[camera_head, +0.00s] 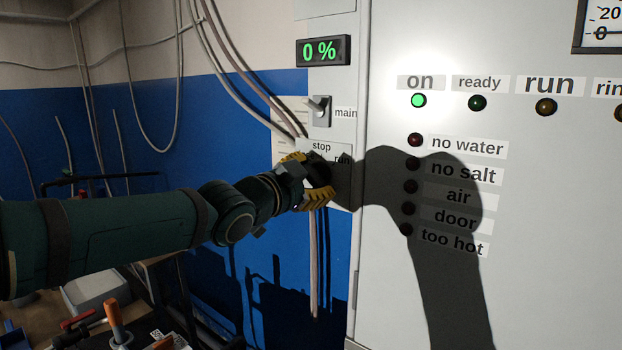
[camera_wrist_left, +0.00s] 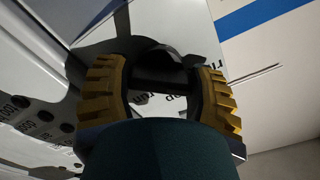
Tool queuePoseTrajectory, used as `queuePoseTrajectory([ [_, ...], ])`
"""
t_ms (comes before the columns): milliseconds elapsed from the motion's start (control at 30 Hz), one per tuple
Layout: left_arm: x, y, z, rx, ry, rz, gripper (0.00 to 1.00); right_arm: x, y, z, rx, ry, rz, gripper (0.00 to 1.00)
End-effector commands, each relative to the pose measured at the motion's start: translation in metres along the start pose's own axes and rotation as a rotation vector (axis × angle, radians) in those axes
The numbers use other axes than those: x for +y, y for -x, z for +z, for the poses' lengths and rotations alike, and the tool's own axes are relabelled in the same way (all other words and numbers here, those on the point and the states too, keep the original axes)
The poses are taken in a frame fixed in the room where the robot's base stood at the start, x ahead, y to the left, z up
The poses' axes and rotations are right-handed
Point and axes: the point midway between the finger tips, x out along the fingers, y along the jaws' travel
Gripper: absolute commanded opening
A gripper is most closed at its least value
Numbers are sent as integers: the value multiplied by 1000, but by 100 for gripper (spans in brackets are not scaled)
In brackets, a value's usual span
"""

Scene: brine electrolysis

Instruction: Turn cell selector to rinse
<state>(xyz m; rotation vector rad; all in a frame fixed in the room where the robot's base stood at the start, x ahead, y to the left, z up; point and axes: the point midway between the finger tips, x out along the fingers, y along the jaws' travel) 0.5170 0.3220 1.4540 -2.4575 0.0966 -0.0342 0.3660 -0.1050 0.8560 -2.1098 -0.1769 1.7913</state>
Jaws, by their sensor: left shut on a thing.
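The cell selector is a dark knob (camera_head: 321,171) on a light plate at the left side of the grey cabinet. The labels "stop" (camera_head: 321,147) and "run" (camera_head: 342,159) show above it; no rinse label is readable beside the knob. My left gripper (camera_head: 311,181), with yellow ridged fingers, is shut on the knob. In the left wrist view the dark knob (camera_wrist_left: 160,76) lies between the two yellow fingers. The fingers and shadow hide most of the knob, so its exact pointing cannot be told. My right gripper is not in view.
The main switch (camera_head: 318,108) sits above the knob, below a green "0 %" display (camera_head: 324,51). The green "on" lamp (camera_head: 418,100) is lit on the cabinet front (camera_head: 555,220). Cables hang close on the left. A cluttered bench (camera_head: 60,325) stands at lower left.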

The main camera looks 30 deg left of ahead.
Motion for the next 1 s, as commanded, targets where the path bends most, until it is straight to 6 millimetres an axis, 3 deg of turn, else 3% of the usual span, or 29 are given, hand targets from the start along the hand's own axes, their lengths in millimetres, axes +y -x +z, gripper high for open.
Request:
queuePoseTrajectory([
  [33,2,0,2,-4,2,3,23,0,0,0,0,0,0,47],
  [67,2,0,2,-4,2,3,68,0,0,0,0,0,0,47],
  [133,2,0,2,-4,2,3,92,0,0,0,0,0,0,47],
  [567,0,6,0,-1,0,0,92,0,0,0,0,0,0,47],
  [1000,0,77,0,2,2,-1,92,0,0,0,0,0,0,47],
])
